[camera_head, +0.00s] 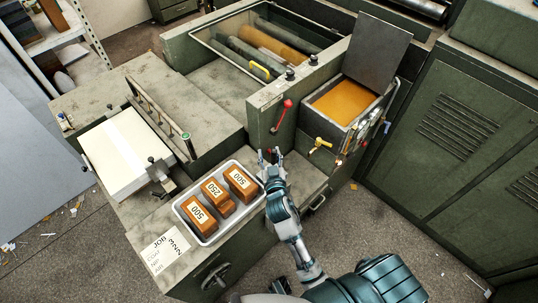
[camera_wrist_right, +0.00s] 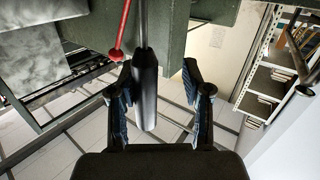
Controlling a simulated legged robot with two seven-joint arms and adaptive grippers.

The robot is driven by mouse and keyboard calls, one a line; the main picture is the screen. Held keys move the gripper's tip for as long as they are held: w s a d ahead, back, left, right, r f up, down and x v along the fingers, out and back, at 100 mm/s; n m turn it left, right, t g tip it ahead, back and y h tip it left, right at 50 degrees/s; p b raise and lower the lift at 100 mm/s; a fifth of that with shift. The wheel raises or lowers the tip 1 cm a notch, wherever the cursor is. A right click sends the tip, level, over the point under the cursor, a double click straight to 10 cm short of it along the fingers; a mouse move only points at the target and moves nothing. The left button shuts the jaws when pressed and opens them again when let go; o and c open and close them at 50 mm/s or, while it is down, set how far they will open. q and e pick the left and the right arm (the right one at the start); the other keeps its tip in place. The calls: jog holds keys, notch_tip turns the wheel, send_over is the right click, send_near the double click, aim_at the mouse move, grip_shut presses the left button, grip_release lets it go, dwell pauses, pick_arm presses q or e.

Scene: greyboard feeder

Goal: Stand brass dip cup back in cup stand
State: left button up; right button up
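I cannot surely pick out the brass dip cup or its cup stand in either view. My right gripper (camera_head: 272,155) is above the bench ledge, just right of the grey tray and in front of the red-knobbed lever. In the right wrist view its two fingers (camera_wrist_right: 160,85) are spread apart. A black handle (camera_wrist_right: 146,90) on a thin rod shows between them, nearer the left finger, with a clear gap to the right finger. I cannot tell what the handle belongs to. A yellow, brass-like fitting (camera_head: 320,146) is on the tank's front. My left gripper is out of view.
The tray (camera_head: 180,207) holds brown blocks marked 500 and 250. The red lever (camera_head: 285,105) also shows in the wrist view (camera_wrist_right: 117,54). A tank (camera_head: 340,103) of amber liquid has a raised lid and several small tools at its right side. A white paper stack (camera_head: 122,150) lies left.

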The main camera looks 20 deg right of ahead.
jog(key=shift+s, duration=0.1)
jog(key=f+v, duration=0.1)
jog(key=v, duration=1)
jog(key=shift+s+a+r, duration=0.2)
jog(key=shift+s+r, duration=0.15)
jog(key=shift+r, duration=0.15)
